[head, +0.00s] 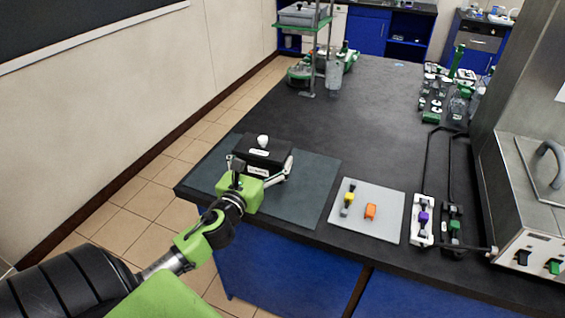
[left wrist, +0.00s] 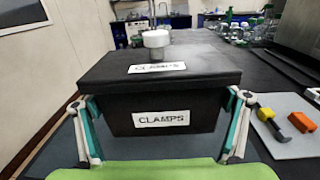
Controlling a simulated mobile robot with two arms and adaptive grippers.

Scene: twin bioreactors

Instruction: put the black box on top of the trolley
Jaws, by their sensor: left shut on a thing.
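The black box (head: 265,150) has a lid with a white knob and white labels; in the left wrist view the box (left wrist: 160,97) reads "CLAMPS". My left gripper (head: 260,168) is shut on it, with one finger at each side, also in the left wrist view (left wrist: 163,125). The box is level and over the dark mat (head: 308,190) at the near left of the bench. I cannot tell whether it touches the mat. I cannot make out a trolley for certain. My right gripper is not in view.
A light grey board (head: 378,223) with a yellow and an orange piece lies to the right of the mat. Clamp-like tools (head: 422,222) stand beside it. A green stand (head: 310,55) and glassware (head: 458,103) are farther back. The bench (head: 345,125) is clear in the middle.

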